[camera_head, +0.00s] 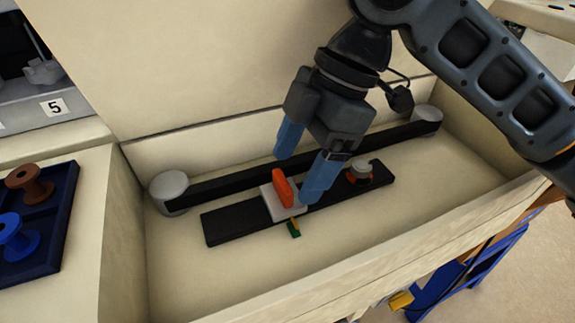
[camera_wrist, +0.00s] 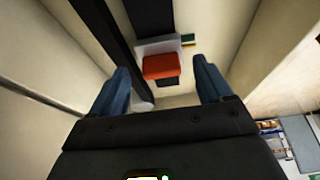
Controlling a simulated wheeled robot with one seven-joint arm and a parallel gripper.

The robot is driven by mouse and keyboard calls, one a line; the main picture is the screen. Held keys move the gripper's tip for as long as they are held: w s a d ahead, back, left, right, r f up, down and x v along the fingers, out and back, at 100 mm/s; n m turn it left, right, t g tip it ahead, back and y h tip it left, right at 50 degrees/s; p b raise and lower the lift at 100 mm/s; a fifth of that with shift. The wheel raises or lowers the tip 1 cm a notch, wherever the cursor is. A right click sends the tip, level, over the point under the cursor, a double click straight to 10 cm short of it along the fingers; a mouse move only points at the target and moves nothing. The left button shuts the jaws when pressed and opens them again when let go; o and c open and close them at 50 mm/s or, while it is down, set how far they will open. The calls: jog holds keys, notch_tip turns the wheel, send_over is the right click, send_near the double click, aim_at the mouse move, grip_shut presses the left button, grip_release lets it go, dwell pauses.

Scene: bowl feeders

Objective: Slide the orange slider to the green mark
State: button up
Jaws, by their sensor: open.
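The orange slider (camera_head: 283,188) stands upright on a pale carriage (camera_head: 269,204) on a black rail (camera_head: 226,222). In the wrist view the orange slider (camera_wrist: 162,67) shows between and just beyond my fingertips. The green mark (camera_head: 294,232) is beside the rail's near side, next to the carriage, with a small yellow piece touching it. The green mark also shows in the wrist view (camera_wrist: 188,37), at the carriage's side. My gripper (camera_head: 296,177) is open and empty, with its blue fingers above the rail. One finger overlaps the carriage's right edge in the head view; contact cannot be told.
A black belt bar (camera_head: 225,185) runs behind the rail between two grey rollers (camera_head: 170,186). An orange-and-grey knob (camera_head: 359,172) sits farther right on the rail. Pale trough walls surround the rail. A blue tray with spools (camera_head: 45,255) lies at left.

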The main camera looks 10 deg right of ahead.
jog(key=w+d, duration=0.1)
jog(key=d, duration=0.2)
jog(key=w+d, duration=0.1)
jog(key=d, duration=0.2)
jog(key=w+d, duration=0.1)
jog(key=d, duration=0.3)
